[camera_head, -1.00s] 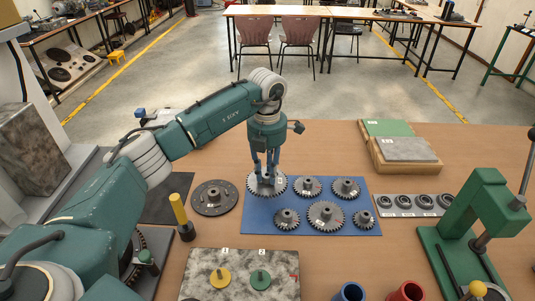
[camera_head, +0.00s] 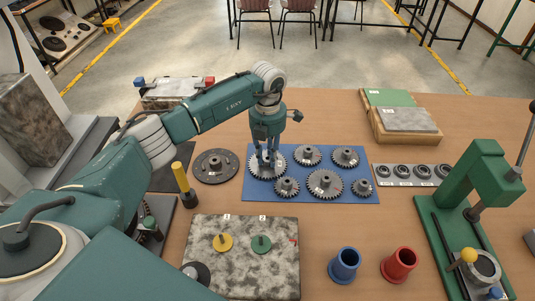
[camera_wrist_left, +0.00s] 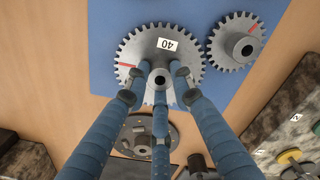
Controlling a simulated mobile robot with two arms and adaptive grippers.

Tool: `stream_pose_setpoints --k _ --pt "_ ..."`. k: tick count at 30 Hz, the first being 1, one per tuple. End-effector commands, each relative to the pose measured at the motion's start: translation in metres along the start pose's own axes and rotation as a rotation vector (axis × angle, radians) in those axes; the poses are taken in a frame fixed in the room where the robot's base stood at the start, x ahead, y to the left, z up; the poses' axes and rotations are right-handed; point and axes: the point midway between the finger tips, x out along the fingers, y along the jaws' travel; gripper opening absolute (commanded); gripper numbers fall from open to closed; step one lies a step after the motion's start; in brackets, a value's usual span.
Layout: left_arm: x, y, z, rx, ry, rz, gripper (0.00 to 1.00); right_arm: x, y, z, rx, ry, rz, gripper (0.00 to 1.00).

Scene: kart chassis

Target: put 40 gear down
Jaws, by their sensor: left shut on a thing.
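The 40 gear (camera_head: 254,170) is a grey toothed wheel at the far left corner of the blue mat (camera_head: 305,196). It lies flat at mat level; whether it fully touches the mat is hard to tell. In the left wrist view the gear (camera_wrist_left: 135,50) shows its white "40" label and a red mark. My left gripper (camera_head: 268,163) points straight down over it, fingers shut around its hub. In the left wrist view the fingertips of this gripper (camera_wrist_left: 159,82) close around the hub. My right gripper is not in view.
Several other grey gears (camera_head: 325,183) stand on the mat, one close beside. A dark round plate (camera_head: 215,166) lies left of the mat. A yellow-handled tool (camera_head: 181,178), a stone board (camera_head: 240,270), blue (camera_head: 344,265) and red (camera_head: 398,264) cups, and a green press (camera_head: 470,190) stand around.

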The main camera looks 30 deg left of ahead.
Motion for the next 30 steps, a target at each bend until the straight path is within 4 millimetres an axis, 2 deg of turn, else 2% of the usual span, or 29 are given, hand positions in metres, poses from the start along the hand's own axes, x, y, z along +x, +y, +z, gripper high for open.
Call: stream_pose_setpoints --k 1,3,4,11,16,20,30 --pt "0.002 0.000 0.000 0.000 0.000 0.000 0.25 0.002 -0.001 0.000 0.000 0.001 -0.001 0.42" --pt "0.001 0.000 0.000 -0.001 0.000 0.000 0.39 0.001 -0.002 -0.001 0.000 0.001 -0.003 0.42" --pt "0.001 0.000 0.000 -0.001 0.000 0.000 0.42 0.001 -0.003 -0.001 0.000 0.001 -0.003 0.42" --pt "0.001 0.000 0.000 -0.001 0.000 0.000 0.42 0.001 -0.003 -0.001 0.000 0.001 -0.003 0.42" --pt "-0.008 0.001 0.001 0.000 -0.002 0.001 0.42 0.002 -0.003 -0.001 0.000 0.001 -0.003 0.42" --pt "-0.029 0.001 0.001 -0.001 -0.006 0.003 0.42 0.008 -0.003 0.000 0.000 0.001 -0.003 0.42" --pt "-0.099 0.001 0.001 -0.001 -0.003 0.002 0.42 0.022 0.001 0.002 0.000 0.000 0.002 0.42"
